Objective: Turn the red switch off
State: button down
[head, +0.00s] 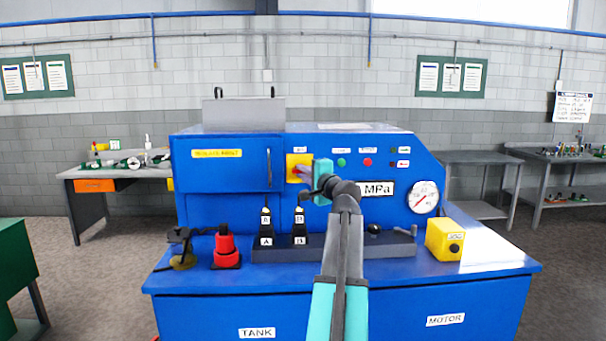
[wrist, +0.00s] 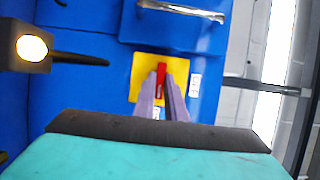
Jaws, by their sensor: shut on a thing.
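The red switch (wrist: 162,77) sits on a yellow square plate (wrist: 179,67) on the blue machine's front panel. In the head view the yellow plate (head: 292,160) is left of my gripper (head: 304,171), which hides part of the switch. In the wrist view the two grey fingers of my gripper (wrist: 162,92) stand on either side of the red handle, shut on it. The handle lies along the fingers' direction in the wrist view. White labels sit beside the plate.
Green and red buttons (head: 367,162) and a pressure gauge (head: 423,197) are right of my gripper.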

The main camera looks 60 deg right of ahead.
jog(key=shift+n, duration=0.4)
jog(key=shift+w+a+r+n+g+h+p, duration=0.1)
jog(key=shift+n+g+h+p, duration=0.2)
jog(key=shift+n+g, duration=1.4)
jog(key=shift+w+a+r+n+g+h+p, duration=0.25)
jog(key=shift+n+g, duration=0.6)
jog(key=shift+n, duration=1.7)
jog(key=shift+s+d+f+n+g+h+p, duration=0.15)
jog(key=shift+n+g+p, duration=0.2)
jog(key=shift+n+g, duration=1.35)
jog(key=shift+n+t, duration=0.45)
jog(key=c, duration=1.8)
grip_release()
jog(key=shift+w+r, duration=0.1)
jog(key=shift+a+r, duration=0.1)
